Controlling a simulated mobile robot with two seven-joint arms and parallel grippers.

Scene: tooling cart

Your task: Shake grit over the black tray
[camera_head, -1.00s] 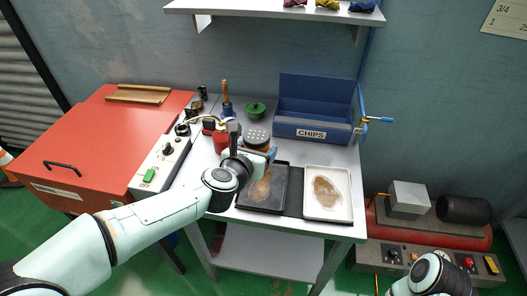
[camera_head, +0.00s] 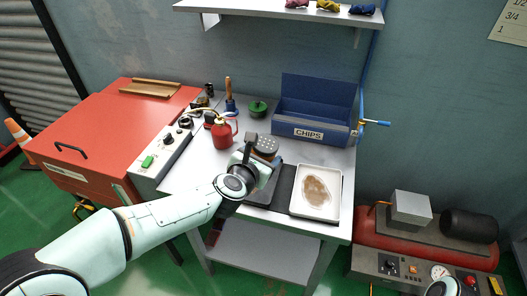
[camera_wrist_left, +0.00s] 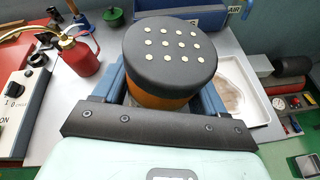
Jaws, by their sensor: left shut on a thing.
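The shaker (camera_head: 266,147) has a dark cap dotted with pale holes. In the left wrist view the shaker (camera_wrist_left: 168,55) shows an orange body, with the cap facing up. My left gripper (camera_head: 262,166) is shut on its body, one blue finger on each side. It holds the shaker near the back edge of the black tray (camera_head: 262,198); the exact height cannot be told. My right gripper is out of view; only a bit of my right arm shows at the bottom right.
A white tray (camera_head: 334,205) with a brown patch lies right of the black one. A red oil can (camera_head: 222,135) stands left of the shaker. Behind are the blue CHIPS bin (camera_head: 308,133) and a green-lidded pot (camera_head: 257,106). A red compressor (camera_head: 425,243) stands right of the cart.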

